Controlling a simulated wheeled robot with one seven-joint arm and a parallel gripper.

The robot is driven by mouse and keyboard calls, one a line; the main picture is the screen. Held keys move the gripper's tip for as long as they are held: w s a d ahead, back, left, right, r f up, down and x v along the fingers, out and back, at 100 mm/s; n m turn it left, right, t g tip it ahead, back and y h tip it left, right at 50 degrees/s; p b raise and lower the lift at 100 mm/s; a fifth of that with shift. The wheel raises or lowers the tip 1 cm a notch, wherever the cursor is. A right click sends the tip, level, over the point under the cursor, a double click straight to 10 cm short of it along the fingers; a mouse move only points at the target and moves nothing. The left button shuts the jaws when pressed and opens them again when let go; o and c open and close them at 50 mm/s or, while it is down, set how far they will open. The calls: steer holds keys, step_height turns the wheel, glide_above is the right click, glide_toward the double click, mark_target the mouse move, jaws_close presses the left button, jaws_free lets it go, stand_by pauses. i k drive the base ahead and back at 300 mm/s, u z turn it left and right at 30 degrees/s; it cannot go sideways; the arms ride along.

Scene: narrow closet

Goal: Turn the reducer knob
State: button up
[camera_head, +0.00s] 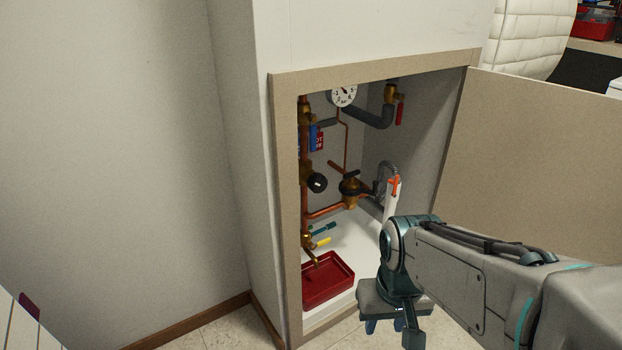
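Inside the open closet, a round black knob (317,184) with a white mark sits on the copper pipework at the left. To its right is a brass fitting with a black top (350,186). I cannot tell for sure which of the two is the reducer knob. My gripper (385,327) hangs low at the front right of the closet opening, pointing down, well below and apart from both. Its fingers are partly hidden by my wrist, so whether it is open or shut is unclear.
A pressure gauge (343,94) is above, with a red-handled valve (399,112) to its right. A red tray (327,280) lies on the closet floor. A white bottle with an orange top (392,200) stands right. The open door (540,150) bounds the right side.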

mark_target(317, 181)
steer(key=k, duration=0.8)
steer(key=u, duration=0.8)
steer(key=i, duration=0.95)
steer(key=z, duration=0.45)
steer(key=i, duration=0.6)
